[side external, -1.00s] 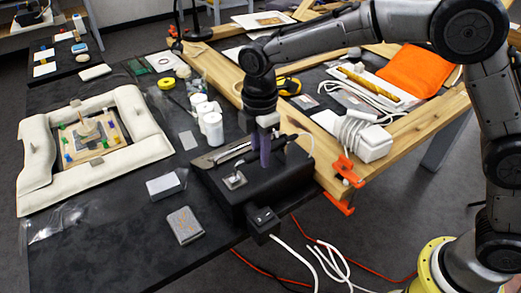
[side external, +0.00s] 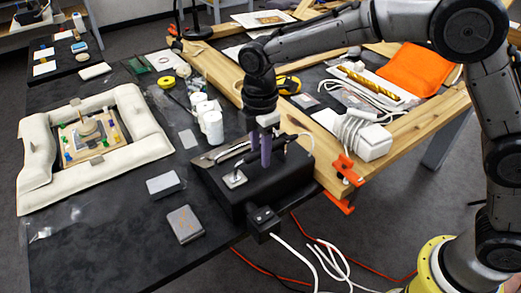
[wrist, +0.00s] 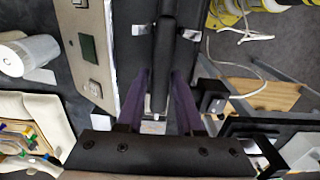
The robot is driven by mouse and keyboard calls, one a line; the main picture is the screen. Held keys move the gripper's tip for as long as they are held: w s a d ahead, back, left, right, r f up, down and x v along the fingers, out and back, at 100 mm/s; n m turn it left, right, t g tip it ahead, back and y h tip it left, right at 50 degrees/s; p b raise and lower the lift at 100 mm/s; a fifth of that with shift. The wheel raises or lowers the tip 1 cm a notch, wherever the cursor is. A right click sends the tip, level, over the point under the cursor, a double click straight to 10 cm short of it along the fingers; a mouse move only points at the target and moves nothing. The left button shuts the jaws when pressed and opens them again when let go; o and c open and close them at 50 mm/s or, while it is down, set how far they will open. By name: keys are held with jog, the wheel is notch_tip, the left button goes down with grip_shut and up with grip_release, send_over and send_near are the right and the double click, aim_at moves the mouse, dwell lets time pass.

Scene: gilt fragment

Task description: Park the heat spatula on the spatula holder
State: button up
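The heat spatula (wrist: 163,60) is a dark rod-like tool, seen in the wrist view running up from between my purple fingers. In the side view its dark front end (side external: 237,166) points down toward a small silver plate on the black box. My gripper (side external: 260,165) points down over this box, its fingers on either side of the handle. Whether they press on the handle or stand just clear of it is unclear. The spatula holder seems to be the pale brackets (wrist: 138,30) on both sides of the handle in the wrist view; their contact with the spatula is unclear.
The black box (side external: 285,185) stands at the dark table's right edge, beside a wooden frame (side external: 325,120). White jars (side external: 212,127) stand behind it. Grey blocks (side external: 184,224) and a cushioned frame (side external: 150,143) lie left. White cables hang in front. Dark table is clear at front left.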

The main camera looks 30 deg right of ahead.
jog(key=o, duration=0.6)
jog(key=shift+c, duration=0.2)
jog(key=shift+r, duration=3.5)
